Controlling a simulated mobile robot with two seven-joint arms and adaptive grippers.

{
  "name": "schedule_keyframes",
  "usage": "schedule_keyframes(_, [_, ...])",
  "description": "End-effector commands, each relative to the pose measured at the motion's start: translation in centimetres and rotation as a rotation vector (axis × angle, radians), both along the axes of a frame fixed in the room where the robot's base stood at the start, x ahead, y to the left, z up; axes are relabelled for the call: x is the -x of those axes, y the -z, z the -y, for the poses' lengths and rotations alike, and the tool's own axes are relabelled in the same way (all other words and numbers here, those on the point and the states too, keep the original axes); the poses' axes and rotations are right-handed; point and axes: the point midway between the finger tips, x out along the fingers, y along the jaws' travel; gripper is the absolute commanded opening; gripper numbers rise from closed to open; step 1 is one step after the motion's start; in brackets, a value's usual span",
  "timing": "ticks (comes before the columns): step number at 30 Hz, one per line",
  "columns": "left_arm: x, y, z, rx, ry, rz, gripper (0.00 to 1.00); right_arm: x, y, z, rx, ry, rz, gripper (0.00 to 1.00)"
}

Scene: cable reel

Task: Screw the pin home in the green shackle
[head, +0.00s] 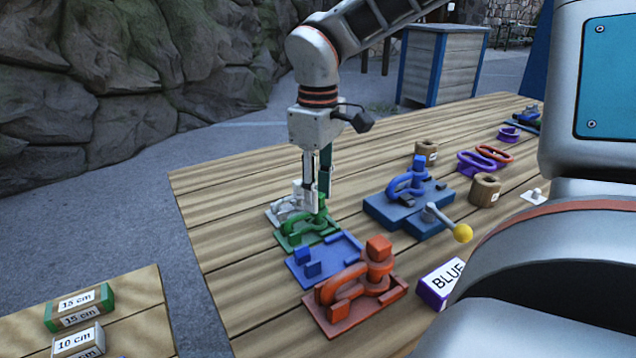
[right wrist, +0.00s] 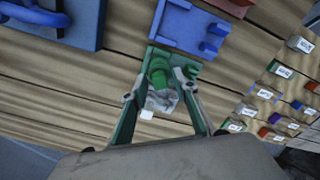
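The green shackle (head: 298,232) lies on its green base plate in the row at the left side of the table. It also shows in the right wrist view (right wrist: 158,68), ahead of and between the fingertips. My right gripper (head: 318,200) points down over the far part of the green shackle. In the right wrist view its two fingers (right wrist: 158,95) are spread apart, with a visible gap and nothing clearly gripped. I cannot tell how far the green pin is screwed in; the fingers hide part of it. My left gripper is not in view.
A white-grey shackle (head: 284,208) sits just behind. A blue tray (head: 322,262) and an orange shackle (head: 340,300) stand nearer. A blue fixture (head: 395,208) with a yellow-knobbed lever (head: 462,233) stands to the right. Labelled blocks (head: 80,308) lie on another tabletop at the lower left.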

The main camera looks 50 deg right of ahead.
Motion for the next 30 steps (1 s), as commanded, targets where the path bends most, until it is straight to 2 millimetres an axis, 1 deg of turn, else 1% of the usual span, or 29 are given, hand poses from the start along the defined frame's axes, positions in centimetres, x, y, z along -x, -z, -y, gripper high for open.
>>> schedule_keyframes(5, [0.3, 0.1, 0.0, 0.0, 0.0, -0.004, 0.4, -0.1, -0.4, 0.0, 0.0, 0.0, 0.003, 0.29])
schedule_keyframes(21, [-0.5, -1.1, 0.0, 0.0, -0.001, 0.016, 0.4, -0.1, -4.2, 0.0, 0.0, 0.0, 0.003, 0.29])
schedule_keyframes(25, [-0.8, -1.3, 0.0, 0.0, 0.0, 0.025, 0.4, 0.0, -4.6, 0.0, 0.0, -0.001, 0.003, 0.29])
schedule_keyframes(30, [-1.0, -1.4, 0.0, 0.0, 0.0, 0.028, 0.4, 0.0, -4.6, 0.0, 0.001, -0.001, 0.001, 0.29])
